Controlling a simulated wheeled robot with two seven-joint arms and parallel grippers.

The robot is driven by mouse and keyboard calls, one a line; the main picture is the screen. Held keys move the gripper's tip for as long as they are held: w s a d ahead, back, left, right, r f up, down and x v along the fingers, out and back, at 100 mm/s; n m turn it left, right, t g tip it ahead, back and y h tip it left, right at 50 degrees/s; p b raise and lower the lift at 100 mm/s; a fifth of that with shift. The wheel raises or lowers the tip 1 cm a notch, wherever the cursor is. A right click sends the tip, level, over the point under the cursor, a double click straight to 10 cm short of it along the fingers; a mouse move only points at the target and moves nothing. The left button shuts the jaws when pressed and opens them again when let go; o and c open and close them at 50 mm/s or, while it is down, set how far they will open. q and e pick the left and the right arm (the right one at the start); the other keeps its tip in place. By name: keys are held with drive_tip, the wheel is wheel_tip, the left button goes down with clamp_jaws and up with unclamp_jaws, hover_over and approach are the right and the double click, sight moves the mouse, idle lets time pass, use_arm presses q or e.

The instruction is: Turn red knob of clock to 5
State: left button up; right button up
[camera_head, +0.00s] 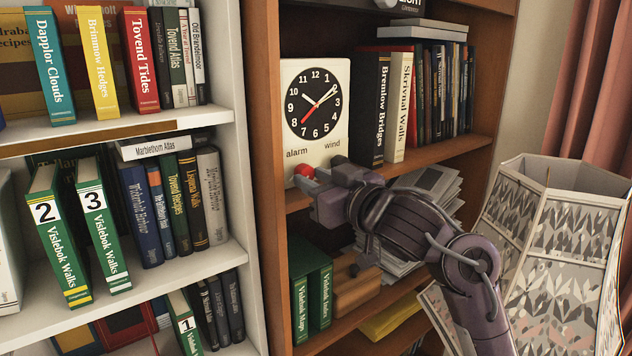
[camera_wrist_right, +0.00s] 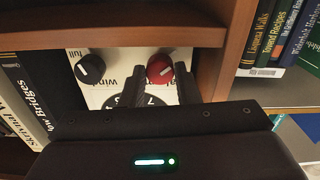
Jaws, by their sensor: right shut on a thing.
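The clock (camera_head: 342,75) is a white panel with a round black dial, standing on a shelf of the brown bookcase. Its thin red hand points to the lower left, between 7 and 8. White hands point near 10 and 2. The red knob (camera_head: 304,170) sits below the "alarm" label, partly hidden by my right gripper (camera_head: 312,182). In the right wrist view, which is upside down, the red knob (camera_wrist_right: 160,70) with a white mark lies between the two dark fingers of my right gripper (camera_wrist_right: 161,88), shut on it. My left gripper is not in view.
A black knob (camera_wrist_right: 90,69) marked "full" sits beside the red one. Dark and cream books (camera_head: 372,108) stand right of the clock. A white bookcase (camera_head: 245,130) is at the left. Papers (camera_head: 435,183) lie on the shelf below, behind my right arm.

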drive_tip(key=n+b, duration=0.1)
drive_tip(key=n, duration=0.3)
drive_tip(key=shift+f+n, duration=0.1)
drive_tip(key=shift+n, duration=0.2)
drive_tip(key=n+b, duration=0.2)
drive_tip(key=n, duration=0.1)
drive_tip(key=shift+n, duration=0.3)
drive_tip(key=n+b, duration=0.2)
drive_tip(key=n, duration=0.2)
drive_tip(key=shift+w+d, duration=0.1)
drive_tip(key=shift+n+b, duration=1.15)
drive_tip(key=shift+n, duration=0.65)
drive_tip(key=o, duration=1)
drive_tip(key=shift+c, duration=0.2)
